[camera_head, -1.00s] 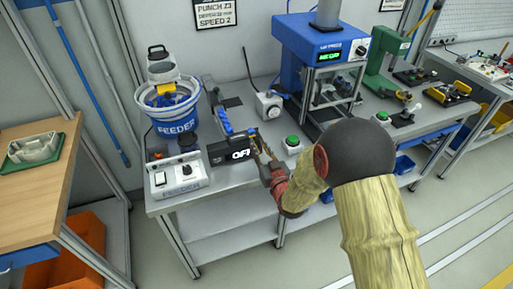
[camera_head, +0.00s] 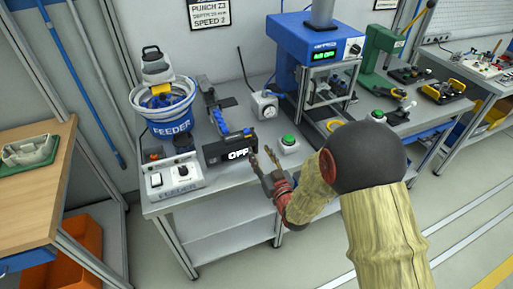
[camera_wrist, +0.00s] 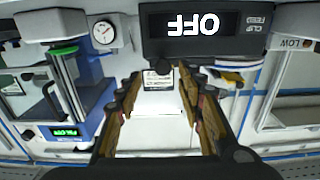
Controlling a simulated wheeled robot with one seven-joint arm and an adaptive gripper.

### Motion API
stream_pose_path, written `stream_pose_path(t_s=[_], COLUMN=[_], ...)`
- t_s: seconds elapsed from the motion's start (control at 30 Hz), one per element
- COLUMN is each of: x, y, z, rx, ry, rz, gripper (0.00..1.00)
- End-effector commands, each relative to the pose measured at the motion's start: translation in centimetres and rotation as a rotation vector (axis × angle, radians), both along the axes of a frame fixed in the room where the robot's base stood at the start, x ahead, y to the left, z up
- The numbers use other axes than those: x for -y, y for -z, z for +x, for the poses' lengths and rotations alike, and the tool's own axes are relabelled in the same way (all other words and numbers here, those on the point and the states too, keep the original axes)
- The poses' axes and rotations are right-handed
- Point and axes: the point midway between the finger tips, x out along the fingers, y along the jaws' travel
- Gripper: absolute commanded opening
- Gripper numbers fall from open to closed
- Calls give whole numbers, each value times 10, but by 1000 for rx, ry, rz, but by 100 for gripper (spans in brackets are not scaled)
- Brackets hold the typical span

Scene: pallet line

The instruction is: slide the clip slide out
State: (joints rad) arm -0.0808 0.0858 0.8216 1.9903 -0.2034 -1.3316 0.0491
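A black box (camera_head: 229,148) with a lit OFF display stands on the bench. It fills the top of the wrist view upside down, with the lettering CLIP FEED (camera_wrist: 256,25) at one end. A dark rail (camera_head: 213,103) carrying blue pieces runs back from the box. I cannot tell which part is the clip slide. My gripper (camera_head: 264,158) is just right of the box's front, apart from it. In the wrist view, the two fingers (camera_wrist: 158,92) are spread, with nothing held between them.
The blue press (camera_head: 317,52) stands to the right behind my gripper. A green button (camera_head: 289,142) and a dial box (camera_head: 265,104) are close by. The feeder bowl (camera_head: 165,110) and switch box (camera_head: 170,178) are on the left. Bare bench shows in front of the black box.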

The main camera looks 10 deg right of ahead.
Motion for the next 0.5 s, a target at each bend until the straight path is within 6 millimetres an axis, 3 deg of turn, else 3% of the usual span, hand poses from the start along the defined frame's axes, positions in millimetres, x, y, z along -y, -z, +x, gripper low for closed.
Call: stream_pose_path(t_s=[0.2,0.5], x=[13,20], y=[-1,0], z=[-42,-70], rx=[0,1], ry=[1,0], rz=[0,0], gripper=[38,38])
